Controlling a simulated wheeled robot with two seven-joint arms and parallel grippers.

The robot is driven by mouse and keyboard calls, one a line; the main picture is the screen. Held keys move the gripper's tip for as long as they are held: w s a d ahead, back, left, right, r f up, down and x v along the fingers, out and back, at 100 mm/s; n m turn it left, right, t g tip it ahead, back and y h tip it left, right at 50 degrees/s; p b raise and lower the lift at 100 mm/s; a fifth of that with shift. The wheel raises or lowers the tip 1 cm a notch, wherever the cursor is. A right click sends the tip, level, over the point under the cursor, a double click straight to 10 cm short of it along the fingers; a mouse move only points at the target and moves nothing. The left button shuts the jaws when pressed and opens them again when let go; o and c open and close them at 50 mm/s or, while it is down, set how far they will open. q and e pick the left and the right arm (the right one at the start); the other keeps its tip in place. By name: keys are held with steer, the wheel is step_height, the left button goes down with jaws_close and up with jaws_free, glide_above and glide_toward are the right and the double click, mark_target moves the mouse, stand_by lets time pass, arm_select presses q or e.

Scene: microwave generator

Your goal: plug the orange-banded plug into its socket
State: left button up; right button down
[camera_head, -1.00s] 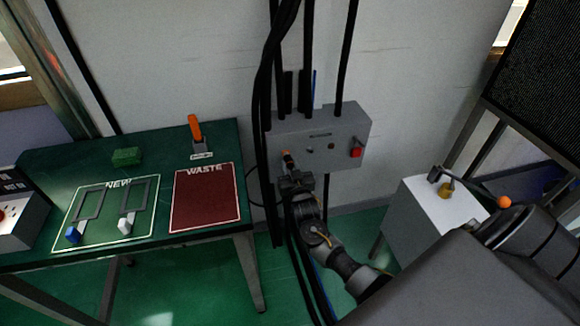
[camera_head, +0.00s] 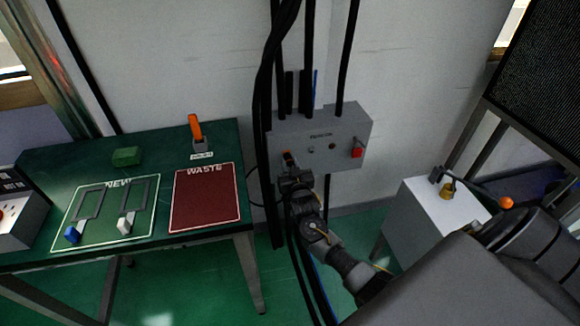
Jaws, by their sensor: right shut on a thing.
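The grey wall box (camera_head: 345,125) hangs on the wall with a row of small round fittings and a red part (camera_head: 357,152) on its front. My right gripper (camera_head: 288,165) is at the box's lower left front, shut on the orange-banded plug (camera_head: 287,155). Only a small bit of the plug shows. It is at the box face, but I cannot tell whether it is seated in a socket, since the gripper hides that spot. My left gripper is not in view.
Thick black cables (camera_head: 268,120) hang just left of the box. A green table (camera_head: 150,190) stands at left with a red WASTE mat (camera_head: 206,198) and an orange-handled tool (camera_head: 196,130). A white cabinet (camera_head: 425,210) with an orange-knobbed lever (camera_head: 505,202) is at right.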

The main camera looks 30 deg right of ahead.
steer(key=shift+w+d, duration=0.15)
steer(key=shift+w, duration=0.15)
steer(key=c, duration=1.1)
jaws_free()
steer(key=shift+w, duration=0.1)
steer(key=v, duration=1.1)
steer(key=shift+w, duration=0.1)
